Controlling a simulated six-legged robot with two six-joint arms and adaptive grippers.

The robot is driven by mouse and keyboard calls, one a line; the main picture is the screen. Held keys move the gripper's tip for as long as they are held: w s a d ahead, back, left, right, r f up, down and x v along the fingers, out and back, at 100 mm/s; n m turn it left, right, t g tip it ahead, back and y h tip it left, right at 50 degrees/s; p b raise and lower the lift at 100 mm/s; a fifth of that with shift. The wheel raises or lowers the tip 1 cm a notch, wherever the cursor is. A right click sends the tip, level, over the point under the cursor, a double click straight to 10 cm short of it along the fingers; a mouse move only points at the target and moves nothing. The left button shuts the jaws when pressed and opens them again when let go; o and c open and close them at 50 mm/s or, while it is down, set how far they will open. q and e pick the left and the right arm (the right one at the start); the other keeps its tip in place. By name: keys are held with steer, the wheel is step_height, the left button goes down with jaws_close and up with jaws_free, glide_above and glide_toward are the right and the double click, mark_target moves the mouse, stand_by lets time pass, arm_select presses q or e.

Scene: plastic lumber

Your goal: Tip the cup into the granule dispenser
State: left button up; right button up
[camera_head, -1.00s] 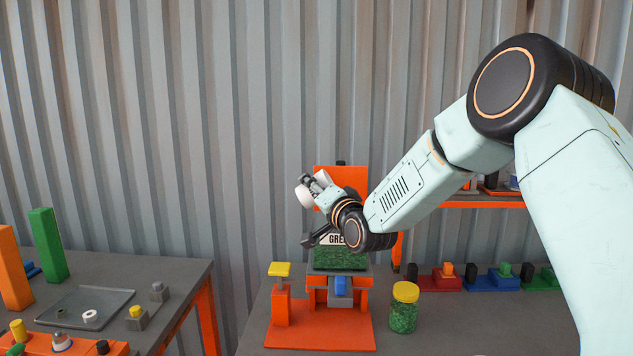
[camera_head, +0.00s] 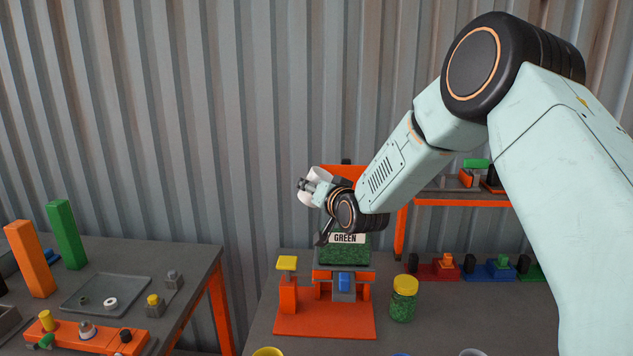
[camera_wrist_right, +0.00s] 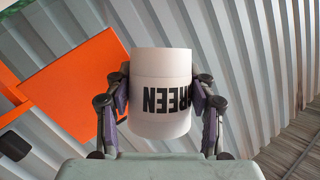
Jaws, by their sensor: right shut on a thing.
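My right gripper (camera_head: 314,187) is shut on a white cup (camera_wrist_right: 161,68), with one finger on each side of it. In the head view the cup (camera_head: 318,174) is partly hidden by the gripper and seems tilted, above and in front of the granule dispenser. The dispenser has an orange base (camera_head: 325,322), a hopper of green granules (camera_head: 345,256) with a "GREEN" label (camera_head: 345,239), and a blue part (camera_head: 344,283) below. The cup's inside is not visible. My left gripper is out of view.
A yellow-lidded jar of green granules (camera_head: 403,299) stands right of the dispenser. A yellow-topped orange post (camera_head: 287,285) stands left on its base. Coloured blocks (camera_head: 438,271) line the right. A left table holds a grey tray (camera_head: 100,287); a gap separates the tables.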

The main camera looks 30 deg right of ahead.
steer(key=shift+w+a+r+n+g+h+p, duration=0.25)
steer(key=shift+r+n+g+p, duration=0.45)
steer(key=shift+p, duration=1.45)
steer(key=shift+a+r+n+g+h+p, duration=0.15)
steer(key=shift+r+n+g+h+p, duration=0.25)
steer(key=shift+n+p, duration=1.15)
steer(key=shift+a+g+p, duration=0.1)
steer(key=shift+g+p, duration=0.2)
steer(key=shift+p, duration=1.25)
steer(key=shift+h, duration=0.25)
steer(key=shift+f, duration=0.1)
